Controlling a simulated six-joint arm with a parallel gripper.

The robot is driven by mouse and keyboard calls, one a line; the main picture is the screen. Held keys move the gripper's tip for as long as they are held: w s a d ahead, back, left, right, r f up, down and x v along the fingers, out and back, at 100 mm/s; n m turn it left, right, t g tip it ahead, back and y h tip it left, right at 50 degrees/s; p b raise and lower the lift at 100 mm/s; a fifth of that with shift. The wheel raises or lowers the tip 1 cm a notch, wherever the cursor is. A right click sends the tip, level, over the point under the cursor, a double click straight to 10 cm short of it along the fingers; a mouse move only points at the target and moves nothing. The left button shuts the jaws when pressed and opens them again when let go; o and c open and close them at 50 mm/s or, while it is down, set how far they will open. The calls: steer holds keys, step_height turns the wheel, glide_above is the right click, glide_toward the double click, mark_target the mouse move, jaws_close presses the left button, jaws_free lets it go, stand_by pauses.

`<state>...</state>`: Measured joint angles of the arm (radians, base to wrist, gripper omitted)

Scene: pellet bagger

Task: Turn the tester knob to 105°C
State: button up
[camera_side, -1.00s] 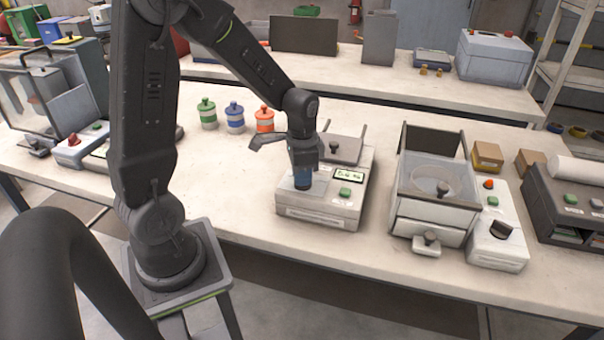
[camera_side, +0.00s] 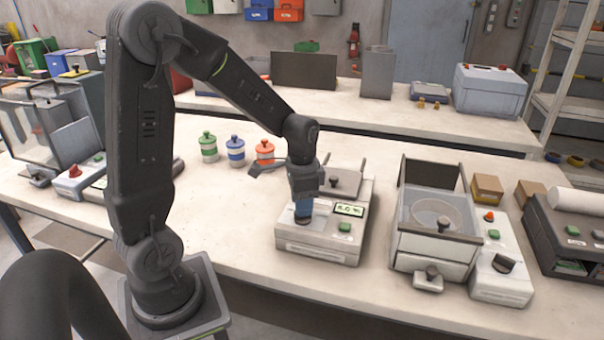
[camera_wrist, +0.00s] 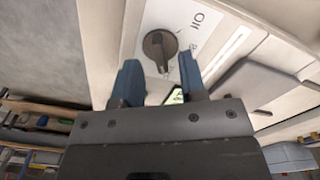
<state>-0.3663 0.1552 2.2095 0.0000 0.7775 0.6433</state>
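The tester (camera_side: 318,248) is a pale box on the front table with a small lit display (camera_side: 349,210) and a green button (camera_side: 344,227). Its dark round knob (camera_wrist: 158,46), with a raised grip bar, shows in the wrist view on a white dial plate (camera_wrist: 190,22). Printed marks on the plate appear upside down and are only partly visible. My gripper (camera_wrist: 160,68) is open, its two blue fingers apart, with the knob in the gap just beyond the tips. In the side view my gripper (camera_side: 303,210) points down over the tester and hides the knob.
Green, blue and orange-lidded jars (camera_side: 235,151) stand left of the tester. A pale machine with a clear-walled bin (camera_side: 433,225) stands close on its right. A lid on the tester (camera_side: 345,182) rises behind my gripper. The table front-left of the tester is clear.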

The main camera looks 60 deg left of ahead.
step_height(320, 180, up, 12)
steer(key=shift+f, duration=0.15)
stand_by(0.3)
steer(key=s+d+r+n+t, duration=0.2)
steer(key=s+d+t, duration=0.3)
steer(key=s+d, duration=0.6)
steer(key=shift+s+d+r+n+t, duration=0.2)
steer(key=shift+s+d+n+t, duration=0.1)
steer(key=shift+d+n, duration=0.25)
steer(key=shift+w+a, duration=0.1)
stand_by(0.7)
